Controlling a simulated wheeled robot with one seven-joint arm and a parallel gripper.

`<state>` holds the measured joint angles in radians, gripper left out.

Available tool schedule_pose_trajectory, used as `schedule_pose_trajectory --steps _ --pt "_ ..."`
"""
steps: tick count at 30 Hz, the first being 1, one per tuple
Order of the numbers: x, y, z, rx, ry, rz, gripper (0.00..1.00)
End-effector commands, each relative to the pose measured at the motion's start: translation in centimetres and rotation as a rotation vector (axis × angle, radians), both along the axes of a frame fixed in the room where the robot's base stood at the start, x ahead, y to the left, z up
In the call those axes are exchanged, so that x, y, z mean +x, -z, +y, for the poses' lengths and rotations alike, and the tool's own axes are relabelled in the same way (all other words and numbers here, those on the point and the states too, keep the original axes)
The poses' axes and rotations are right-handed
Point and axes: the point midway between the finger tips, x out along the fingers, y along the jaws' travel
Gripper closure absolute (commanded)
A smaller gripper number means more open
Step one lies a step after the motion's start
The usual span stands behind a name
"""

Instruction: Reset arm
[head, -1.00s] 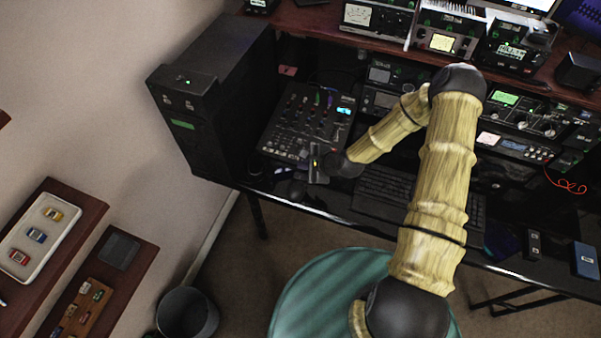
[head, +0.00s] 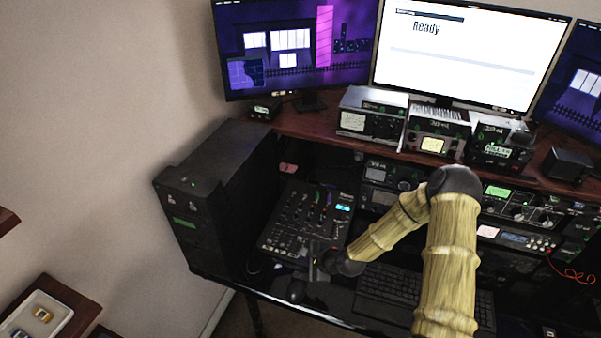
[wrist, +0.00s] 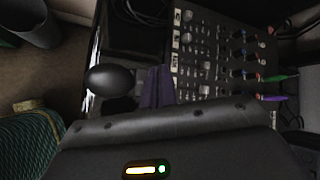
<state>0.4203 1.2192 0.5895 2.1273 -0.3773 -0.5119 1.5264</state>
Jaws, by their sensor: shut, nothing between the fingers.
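My gripper (head: 312,265) is at the end of my bent, yellow-banded arm in the head view. It is over the front edge of the desk, just in front of the mixer (head: 305,222) with its knobs and faders. It is shut and holds nothing. In the wrist view its dark shut fingers (wrist: 156,88) show beside the mixer panel (wrist: 215,65). A dark rounded object, likely a mouse (wrist: 109,80), lies next to the fingers; it also shows in the head view (head: 296,290). I cannot tell whether the gripper touches the mixer.
A black keyboard (head: 390,287) lies right of the gripper, partly behind my arm. A tall black cabinet (head: 215,200) stands left of the mixer. Radio units (head: 372,115) and monitors (head: 455,50) are on the upper shelf. A bin (wrist: 35,22) and green-blue chair (wrist: 38,145) are below.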

Motion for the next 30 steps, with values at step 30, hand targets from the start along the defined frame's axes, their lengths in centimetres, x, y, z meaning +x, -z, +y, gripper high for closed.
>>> schedule_pose_trajectory --steps 30 --pt "-8.6 -16.1 -11.5 -0.868 -0.874 -0.162 1.00"
